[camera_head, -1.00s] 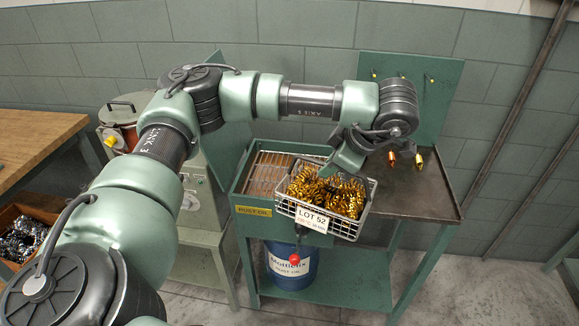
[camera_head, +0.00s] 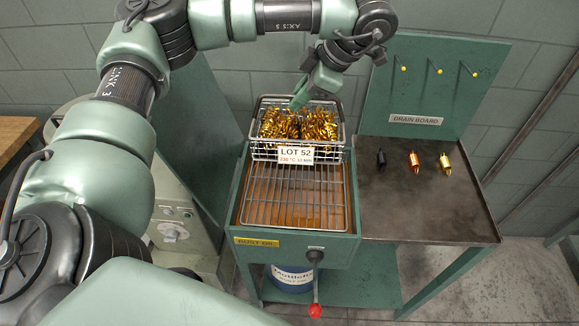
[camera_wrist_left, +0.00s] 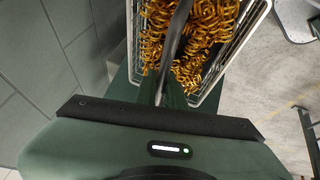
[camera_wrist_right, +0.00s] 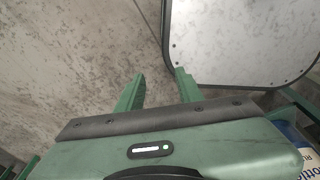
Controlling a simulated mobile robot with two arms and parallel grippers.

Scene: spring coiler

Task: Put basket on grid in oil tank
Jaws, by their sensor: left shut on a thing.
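The wire basket (camera_head: 265,152) is full of gold springs and carries a LOT 52 tag. It is over the back end of the green oil tank (camera_head: 345,236); I cannot tell whether it touches the tank or grid. The wire grid (camera_head: 290,196) lies across the tank opening over brown oil, its front part bare and its back part hidden by the basket. My left gripper (camera_head: 301,97) is shut on the basket's handle (camera_wrist_left: 174,45), above the springs. The basket also shows in the left wrist view (camera_wrist_left: 232,50). My right gripper (camera_wrist_right: 158,86) is open and empty, away from the basket.
A drain board (camera_head: 425,90) with pegs stands behind a dark metal tray table (camera_head: 430,205) holding three small plumb-like pieces. A red-knobbed lever (camera_head: 315,310) hangs at the tank's front. A blue-and-white drum (camera_head: 292,278) stands below.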

